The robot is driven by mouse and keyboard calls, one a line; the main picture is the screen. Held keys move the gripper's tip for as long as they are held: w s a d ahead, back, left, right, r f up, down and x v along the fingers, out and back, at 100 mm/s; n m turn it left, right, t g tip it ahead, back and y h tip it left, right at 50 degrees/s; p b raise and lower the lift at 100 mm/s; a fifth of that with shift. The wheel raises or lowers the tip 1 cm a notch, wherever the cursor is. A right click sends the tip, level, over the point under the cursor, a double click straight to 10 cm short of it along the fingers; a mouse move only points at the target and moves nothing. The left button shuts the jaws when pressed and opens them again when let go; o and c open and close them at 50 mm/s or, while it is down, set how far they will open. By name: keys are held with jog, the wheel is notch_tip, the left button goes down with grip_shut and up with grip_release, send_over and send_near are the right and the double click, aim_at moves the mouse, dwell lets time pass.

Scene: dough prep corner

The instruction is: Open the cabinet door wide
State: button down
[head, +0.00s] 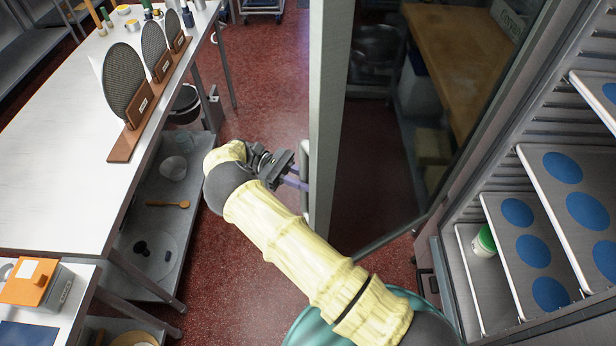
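The cabinet door (333,110) is a dark glass panel in a grey metal frame. It stands open, swung out from the cabinet (445,285) on the right, so the shelves inside show. An upright bar handle (304,172) is on the door's left, outer face. My gripper (297,180) is at this handle, reaching in from the left with its purplish fingers at the bar. Whether the fingers are closed around the bar or only beside it cannot be told. My arm comes up from the bottom right, in front of the door's lower part.
Trays with blue discs (550,290) and a green-lidded jar (484,242) are in the cabinet. A steel table (60,130) with round dark screens on wooden stands (125,80) and a lower shelf (160,230) is on the left. Red floor (270,60) is free between table and door.

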aim_at(304, 153)
jog(key=shift+w, duration=0.15)
jog(key=c, duration=1.3)
grip_release()
notch_tip(304, 153, up, 9)
jog(key=shift+r+b, duration=0.15)
jog(key=shift+b, duration=0.8)
jog(key=shift+r, duration=0.4)
